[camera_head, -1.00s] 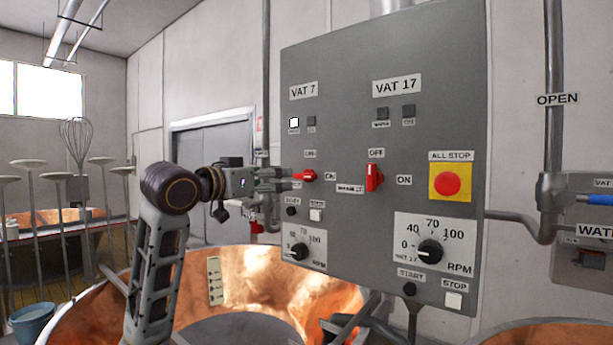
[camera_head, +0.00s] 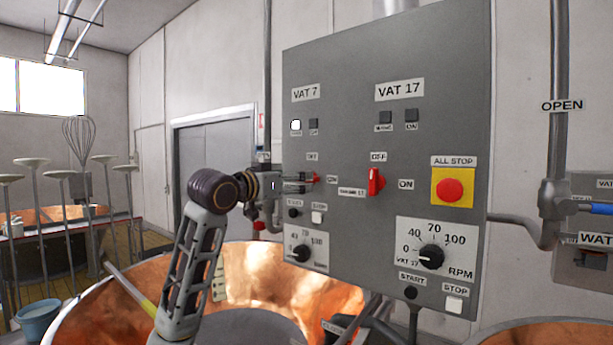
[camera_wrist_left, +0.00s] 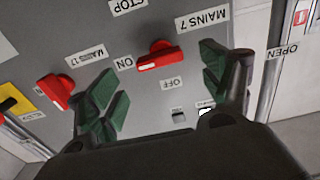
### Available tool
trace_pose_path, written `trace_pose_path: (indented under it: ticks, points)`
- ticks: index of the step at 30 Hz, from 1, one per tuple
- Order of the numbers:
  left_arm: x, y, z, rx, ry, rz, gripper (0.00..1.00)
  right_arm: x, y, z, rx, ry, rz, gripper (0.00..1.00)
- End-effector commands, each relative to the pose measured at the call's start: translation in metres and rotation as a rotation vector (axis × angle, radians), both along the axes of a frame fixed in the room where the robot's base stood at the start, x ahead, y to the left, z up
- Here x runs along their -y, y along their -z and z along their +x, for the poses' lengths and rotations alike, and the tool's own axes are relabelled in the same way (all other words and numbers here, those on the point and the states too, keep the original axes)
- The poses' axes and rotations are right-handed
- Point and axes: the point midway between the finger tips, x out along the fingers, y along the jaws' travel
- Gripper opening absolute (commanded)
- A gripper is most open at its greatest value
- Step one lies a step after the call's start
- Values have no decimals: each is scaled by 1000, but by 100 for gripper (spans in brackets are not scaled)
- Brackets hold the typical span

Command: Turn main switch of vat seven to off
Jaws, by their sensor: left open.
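The red main switch of vat 7 (camera_head: 316,179) is on the grey control panel, under the VAT 7 label. In the left wrist view, which is upside down, this switch (camera_wrist_left: 158,58) sits by a MAINS 7 label. Its handle lies crosswise, its white-marked end toward the ON label; the OFF label (camera_wrist_left: 172,83) is beside it. My left gripper (camera_head: 303,183) is at the panel in front of the switch and partly hides it. In the wrist view my left gripper (camera_wrist_left: 160,85) is open, its green fingers on either side of the switch; contact is not clear. My right gripper is not in view.
The vat 17 switch (camera_head: 375,181) stands upright at OFF, close to the right. A yellow-backed ALL STOP button (camera_head: 449,190) and speed dials (camera_head: 431,256) share the panel. A copper vat (camera_head: 262,275) is below. A lit white lamp (camera_head: 295,124) is under VAT 7.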

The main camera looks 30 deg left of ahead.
Motion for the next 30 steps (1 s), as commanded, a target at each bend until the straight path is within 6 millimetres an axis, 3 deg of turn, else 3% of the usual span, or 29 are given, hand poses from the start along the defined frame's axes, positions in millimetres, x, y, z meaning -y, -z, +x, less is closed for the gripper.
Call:
trace_pose_path:
  ticks: [9,15,28,30]
  points:
    - [4,-2,42,-1,2,-2,80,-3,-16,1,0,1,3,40]
    - [5,-1,59,-1,1,0,80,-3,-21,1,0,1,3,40]
    - [6,0,65,0,1,1,80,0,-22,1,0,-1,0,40]
    - [6,0,65,0,1,1,74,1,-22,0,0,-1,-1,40]
